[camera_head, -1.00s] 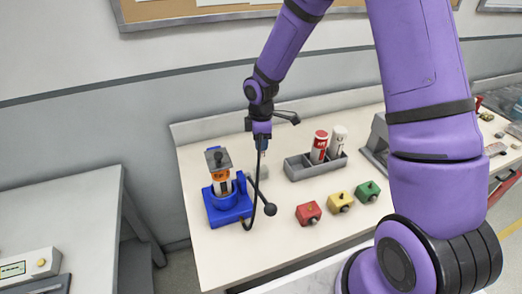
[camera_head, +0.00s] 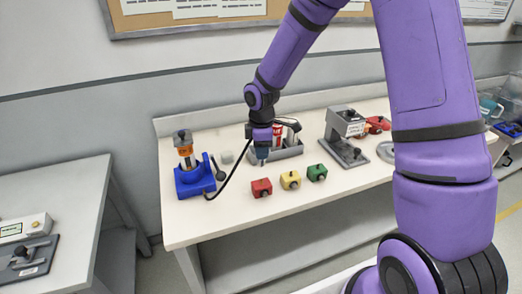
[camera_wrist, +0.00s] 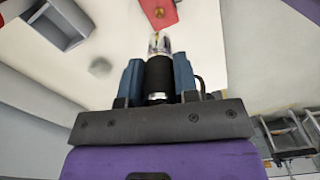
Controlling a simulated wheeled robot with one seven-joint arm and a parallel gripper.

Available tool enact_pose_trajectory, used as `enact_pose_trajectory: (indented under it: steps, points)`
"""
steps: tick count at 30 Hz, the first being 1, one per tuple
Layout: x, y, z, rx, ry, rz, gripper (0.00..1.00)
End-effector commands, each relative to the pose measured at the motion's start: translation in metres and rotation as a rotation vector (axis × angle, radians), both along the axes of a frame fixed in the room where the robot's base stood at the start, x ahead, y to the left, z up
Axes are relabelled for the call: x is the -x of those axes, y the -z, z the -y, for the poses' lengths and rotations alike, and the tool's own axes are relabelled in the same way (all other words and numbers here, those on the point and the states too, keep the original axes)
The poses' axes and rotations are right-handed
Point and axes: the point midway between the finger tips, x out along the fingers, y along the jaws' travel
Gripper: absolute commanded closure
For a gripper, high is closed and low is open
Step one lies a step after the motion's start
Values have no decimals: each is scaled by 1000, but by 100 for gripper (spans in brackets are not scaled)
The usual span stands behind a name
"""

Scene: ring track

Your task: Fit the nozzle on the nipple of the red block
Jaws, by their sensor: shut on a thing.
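My gripper (camera_head: 262,155) is shut on the nozzle. In the wrist view the nozzle (camera_wrist: 159,78) is a black cylinder with a shiny metal tip, between my two blue fingers (camera_wrist: 158,82). Its tip points toward the red block (camera_wrist: 160,12), which is cut off by the top edge; a small round metal nipple shows on it. The tip looks apart from the block. In the head view the red block (camera_head: 261,188) sits on the bench just below my gripper, left of the other blocks. The nozzle is too small to make out there.
A yellow block (camera_head: 290,180) and a green block (camera_head: 316,172) stand right of the red one. A blue press (camera_head: 195,180) stands left, with a black hose near it. A grey bin (camera_head: 287,152) is behind my gripper. The bench front (camera_head: 220,222) is clear.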

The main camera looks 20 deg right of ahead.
Motion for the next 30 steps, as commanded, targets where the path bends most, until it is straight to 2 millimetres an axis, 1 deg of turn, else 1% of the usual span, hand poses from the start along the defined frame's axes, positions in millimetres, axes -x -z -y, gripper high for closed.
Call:
enact_pose_trajectory:
  steps: [8,13,24,30]
  points:
    - [0,0,0,0,0,0,98]
    - [0,4,0,1,0,-1,98]
    - [0,33,0,1,-1,-1,98]
    - [0,46,0,0,0,0,98]
